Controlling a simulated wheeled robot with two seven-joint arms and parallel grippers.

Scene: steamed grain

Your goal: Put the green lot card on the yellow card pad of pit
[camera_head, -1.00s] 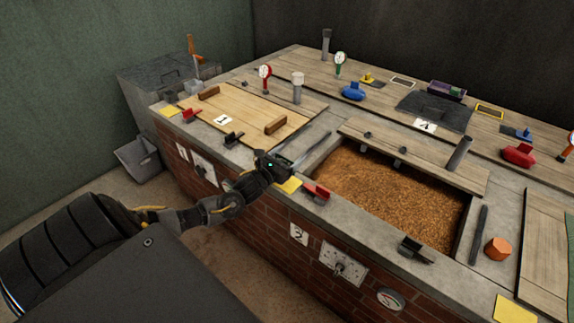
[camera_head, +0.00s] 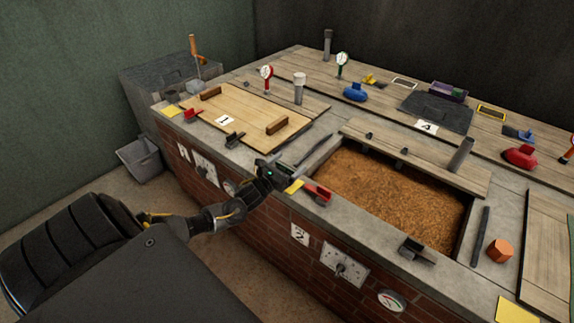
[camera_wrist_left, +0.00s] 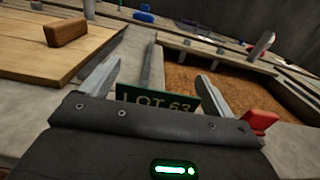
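The green lot card, marked LOT 63, shows in the left wrist view (camera_wrist_left: 158,101), between the fingers and low behind the edge of my gripper's palm. Its lower part is hidden, and I cannot tell what it rests on. My left gripper (camera_head: 284,166) is at the near ledge, beside a yellow card pad (camera_head: 294,187). In the wrist view its two fingers (camera_wrist_left: 158,72) stand wide apart. I see no firm contact with the card. Other yellow pads lie at the far left (camera_head: 172,111) and near right (camera_head: 515,311). My right gripper is not in view.
A red block-like piece (camera_head: 318,193) stands just right of the middle pad. A grain-filled pit (camera_head: 390,200) lies beyond, with a dark holder (camera_head: 417,250) on its near ledge. A wooden lid (camera_head: 250,110) with handles covers the left pit.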

